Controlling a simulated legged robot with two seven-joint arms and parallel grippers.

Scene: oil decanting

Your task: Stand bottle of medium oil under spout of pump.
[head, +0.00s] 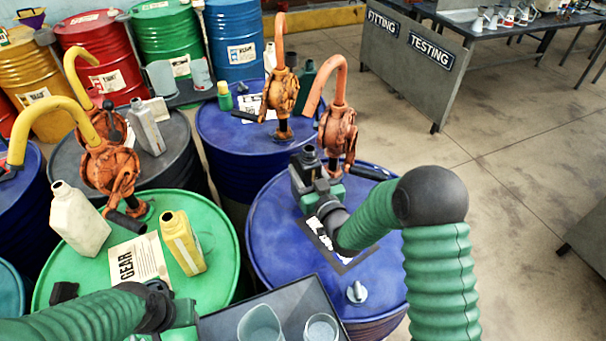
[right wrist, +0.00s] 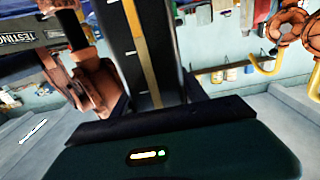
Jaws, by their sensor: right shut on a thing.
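My right gripper (head: 322,192) is shut on a dark grey bottle (head: 299,178) at the front blue drum. In the right wrist view the dark bottle (right wrist: 142,50) fills the middle, with a yellow marked strip. The bottle looks upright, its open neck below the orange spout (head: 309,108) of the pump (head: 338,130) in the picture. I cannot tell whether its base touches the drum or the neck is exactly under the spout. My left gripper (head: 181,316) is at the bottom left, by the green drum; its fingers do not show clearly.
The front blue drum (head: 375,255) carries a partly covered label and a grey cap (head: 356,292). The green GEAR drum (head: 85,270) holds a white bottle (head: 78,220) and yellow bottle (head: 183,243). A dark tray (head: 225,322) with clear cups is in front. Floor at right is open.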

